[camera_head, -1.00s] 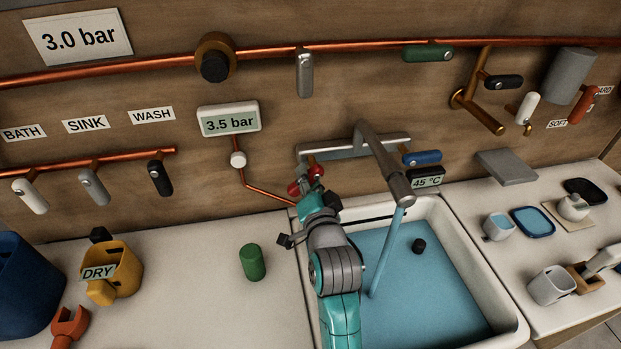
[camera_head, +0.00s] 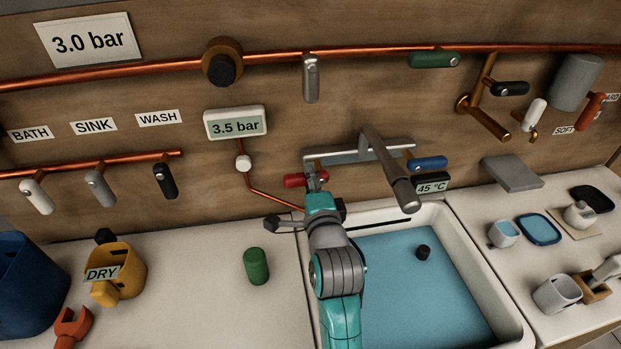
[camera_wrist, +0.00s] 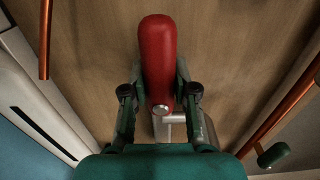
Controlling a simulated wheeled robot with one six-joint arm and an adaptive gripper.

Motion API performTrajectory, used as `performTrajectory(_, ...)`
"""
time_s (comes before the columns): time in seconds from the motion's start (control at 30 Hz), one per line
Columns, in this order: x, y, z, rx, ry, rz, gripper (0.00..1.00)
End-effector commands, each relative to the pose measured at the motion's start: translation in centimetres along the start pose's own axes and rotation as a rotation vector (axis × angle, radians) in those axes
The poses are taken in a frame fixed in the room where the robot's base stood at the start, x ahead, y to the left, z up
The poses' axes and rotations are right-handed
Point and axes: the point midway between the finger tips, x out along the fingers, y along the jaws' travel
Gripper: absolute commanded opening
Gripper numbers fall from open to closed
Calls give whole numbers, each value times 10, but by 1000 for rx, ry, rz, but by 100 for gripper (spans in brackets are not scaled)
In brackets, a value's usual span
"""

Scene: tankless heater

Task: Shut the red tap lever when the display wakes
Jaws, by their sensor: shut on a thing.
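The red tap lever (camera_head: 296,181) lies roughly level, pointing left from the left end of the grey mixer tap (camera_head: 360,155). In the wrist view the red lever (camera_wrist: 157,48) stands between my two fingers. My gripper (camera_wrist: 160,92) is shut on it near its pivot. In the head view my arm partly hides the gripper and the lever's right end. The small display below the blue lever (camera_head: 428,163) reads 45 °C (camera_head: 432,186). No water stream shows under the spout (camera_head: 402,192).
The white sink (camera_head: 455,235) holds blue water and a small dark plug (camera_head: 423,252). A wall gauge reads 3.5 bar (camera_head: 236,122).

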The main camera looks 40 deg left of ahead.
Motion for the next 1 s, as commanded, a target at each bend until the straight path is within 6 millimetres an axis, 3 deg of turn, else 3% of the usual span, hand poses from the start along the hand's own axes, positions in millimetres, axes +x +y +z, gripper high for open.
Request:
performTrajectory(0.57, 0, 0, -1, 37, 2, 1, 0)
performTrajectory(0.6, 0, 0, -1, 37, 2, 1, 30)
performTrajectory(0.7, 0, 0, -1, 36, 1, 1, 54)
performTrajectory(1.0, -1, 0, 0, 35, 1, 1, 54)
